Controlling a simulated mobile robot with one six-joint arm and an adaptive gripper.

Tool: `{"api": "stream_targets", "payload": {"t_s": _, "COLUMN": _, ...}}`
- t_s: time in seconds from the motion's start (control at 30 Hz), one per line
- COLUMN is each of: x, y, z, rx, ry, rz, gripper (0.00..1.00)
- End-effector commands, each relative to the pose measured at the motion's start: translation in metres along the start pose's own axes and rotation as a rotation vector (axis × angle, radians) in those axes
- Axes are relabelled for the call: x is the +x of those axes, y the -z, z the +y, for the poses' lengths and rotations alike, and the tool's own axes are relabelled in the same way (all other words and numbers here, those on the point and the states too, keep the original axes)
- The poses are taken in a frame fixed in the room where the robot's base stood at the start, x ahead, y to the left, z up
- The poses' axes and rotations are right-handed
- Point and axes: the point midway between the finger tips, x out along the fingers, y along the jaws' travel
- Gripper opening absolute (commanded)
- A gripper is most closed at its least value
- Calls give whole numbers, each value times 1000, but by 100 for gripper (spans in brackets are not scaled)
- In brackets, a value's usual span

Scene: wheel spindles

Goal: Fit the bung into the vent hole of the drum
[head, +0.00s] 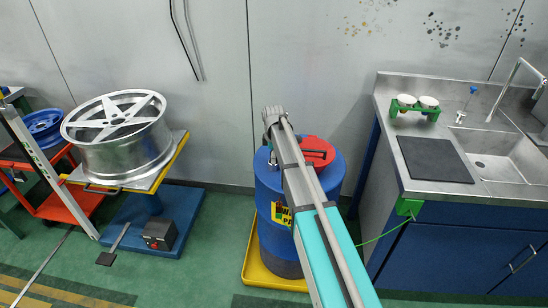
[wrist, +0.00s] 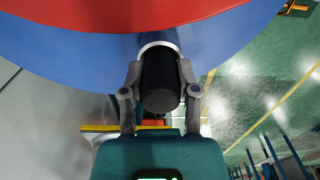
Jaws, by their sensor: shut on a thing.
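The blue drum (head: 325,185) stands upright in the head view, with a red lid (head: 318,150) on part of its top. My gripper (head: 272,113) is over the far left side of the drum, mostly seen from behind. In the wrist view, its two fingers (wrist: 159,72) are shut on a black cylindrical bung (wrist: 160,82) with a pale ring at its far end. The blue drum top (wrist: 75,55) and red lid (wrist: 110,14) lie beyond the bung. The vent hole is not visible, and I cannot tell whether the bung touches the drum.
The drum stands on a yellow tray (head: 257,272). A steel sink counter (head: 440,190) is to the right, with a green holder (head: 414,108) on it. A silver wheel (head: 118,138) rests on a stand to the left. A wall (head: 225,70) is close behind the drum.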

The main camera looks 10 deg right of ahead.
Motion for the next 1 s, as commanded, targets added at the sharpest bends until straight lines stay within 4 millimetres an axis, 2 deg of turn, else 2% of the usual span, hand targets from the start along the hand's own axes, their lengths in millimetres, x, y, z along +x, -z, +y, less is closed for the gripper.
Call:
{"api": "stream_targets", "payload": {"t_s": 0.37, "x": 8, "y": 0, "z": 0, "rx": 0, "ry": 0, "rz": 0, "gripper": 0}}
{"api": "stream_targets", "payload": {"t_s": 1.0, "x": -7, "y": 0, "z": 0, "rx": 0, "ry": 0, "rz": 0, "gripper": 0}}
